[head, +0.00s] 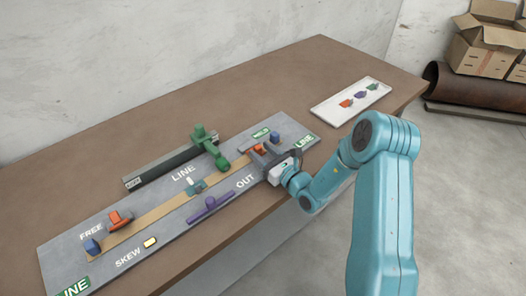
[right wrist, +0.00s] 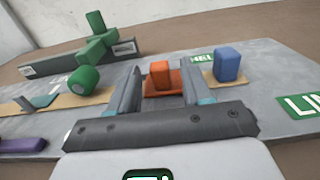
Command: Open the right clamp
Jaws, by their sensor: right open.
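The right clamp is an orange piece (right wrist: 161,77) with an upright block on a flat base, at the right end of the tan strip. In the head view this orange clamp (head: 260,149) is partly hidden by my gripper. My right gripper (right wrist: 160,84) is open, with one finger on each side of the clamp. I cannot tell whether a finger touches it. In the head view my right gripper (head: 268,156) reaches over the board's right end. A second orange clamp (head: 120,219) stands at the left end near the word FREE. My left gripper is out of view.
The grey board (head: 140,263) lies on a brown table. A blue block (right wrist: 227,64) stands right of the clamp. A white tray (head: 329,117) with small coloured pieces sits at the back right.

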